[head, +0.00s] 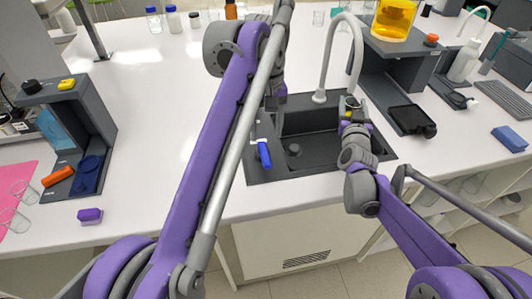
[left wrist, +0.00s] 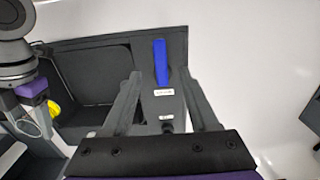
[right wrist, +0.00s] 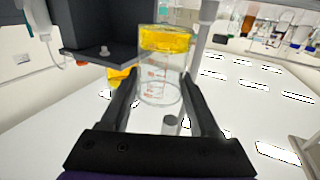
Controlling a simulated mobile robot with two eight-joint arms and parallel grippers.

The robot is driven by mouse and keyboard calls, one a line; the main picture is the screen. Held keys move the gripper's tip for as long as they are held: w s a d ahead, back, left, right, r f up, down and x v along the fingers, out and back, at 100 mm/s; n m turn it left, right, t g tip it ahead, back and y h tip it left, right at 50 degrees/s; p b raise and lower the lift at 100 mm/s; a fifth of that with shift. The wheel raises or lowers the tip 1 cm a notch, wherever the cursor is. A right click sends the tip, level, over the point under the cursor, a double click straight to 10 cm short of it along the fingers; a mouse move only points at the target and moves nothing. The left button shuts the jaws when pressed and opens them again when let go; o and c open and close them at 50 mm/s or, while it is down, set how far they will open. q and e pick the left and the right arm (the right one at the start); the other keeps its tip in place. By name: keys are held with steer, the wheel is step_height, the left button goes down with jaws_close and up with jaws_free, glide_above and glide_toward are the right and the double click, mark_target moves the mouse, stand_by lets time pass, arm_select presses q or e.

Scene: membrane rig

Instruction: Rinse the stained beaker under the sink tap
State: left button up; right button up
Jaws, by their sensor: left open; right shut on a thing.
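The sink (head: 330,137) is a dark basin set in the white bench. Its grey gooseneck tap (head: 325,60) bends over toward my right gripper (head: 350,104). That gripper is shut on a clear glass beaker (right wrist: 158,72) with small red marks. A yellow band shows at the beaker's top in the right wrist view; I cannot tell whether it is on the glass or behind. The blue tap lever (head: 264,154) is at the sink's left. My left gripper (left wrist: 165,82) is open, its fingers apart on either side of the lever's line of sight. No water is visible.
A grey stand with a yellow-filled vessel (head: 395,18) is right of the tap. A black tray (head: 412,120) and a blue sponge-like block (head: 510,139) lie further right. A grey device (head: 68,120) stands at left. The bench between it and the sink is mostly clear.

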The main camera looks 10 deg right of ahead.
mark_target(266, 158)
arm_select(q)
step_height(266, 158, down, 9)
steer(key=shift+r, duration=0.15)
stand_by(0.4)
jaws_close()
stand_by(1.2)
